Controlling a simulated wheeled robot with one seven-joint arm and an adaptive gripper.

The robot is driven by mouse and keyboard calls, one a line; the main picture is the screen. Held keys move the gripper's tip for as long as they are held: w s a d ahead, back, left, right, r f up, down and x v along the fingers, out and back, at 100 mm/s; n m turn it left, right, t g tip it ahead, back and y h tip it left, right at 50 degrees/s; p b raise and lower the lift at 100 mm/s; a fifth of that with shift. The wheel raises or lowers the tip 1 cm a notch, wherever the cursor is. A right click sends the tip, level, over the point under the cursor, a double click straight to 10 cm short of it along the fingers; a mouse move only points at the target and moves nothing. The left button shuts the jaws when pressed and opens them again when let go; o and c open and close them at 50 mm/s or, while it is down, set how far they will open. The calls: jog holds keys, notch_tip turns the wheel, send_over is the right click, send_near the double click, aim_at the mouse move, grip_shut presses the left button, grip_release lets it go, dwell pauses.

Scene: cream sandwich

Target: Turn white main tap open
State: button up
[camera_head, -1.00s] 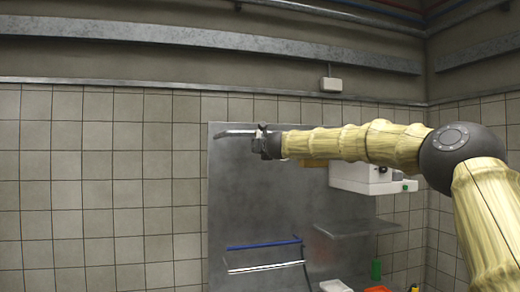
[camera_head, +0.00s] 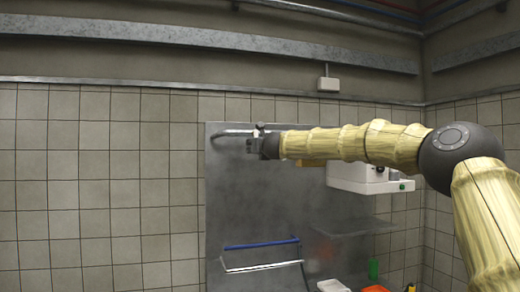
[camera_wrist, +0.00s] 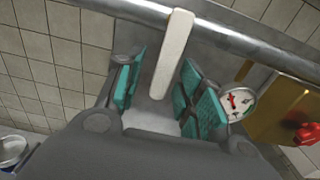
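The white tap handle (camera_wrist: 172,55) is a flat lever in the wrist view. Its upper end lies over a grey metal pipe (camera_wrist: 240,40), and its lower end reaches between my fingers. My gripper (camera_wrist: 161,88) is open, with one teal-padded finger on each side of the lever. A gap shows on both sides, so neither pad appears to touch it. In the head view my gripper (camera_head: 254,143) is at the left end of my outstretched arm, by the bent pipe (camera_head: 232,133) in front of the metal panel. The lever is too small to make out there.
A round gauge (camera_wrist: 236,103) and a brass-coloured box (camera_wrist: 276,112) with a red knob (camera_wrist: 306,134) are close on the right in the wrist view. A white appliance (camera_head: 365,179) is below my arm. A blue-barred rack (camera_head: 262,244) is low on the panel (camera_head: 240,200).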

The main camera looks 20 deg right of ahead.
jog(key=s, duration=1.1)
jog(key=shift+s+f, duration=0.15)
jog(key=shift+s, duration=0.1)
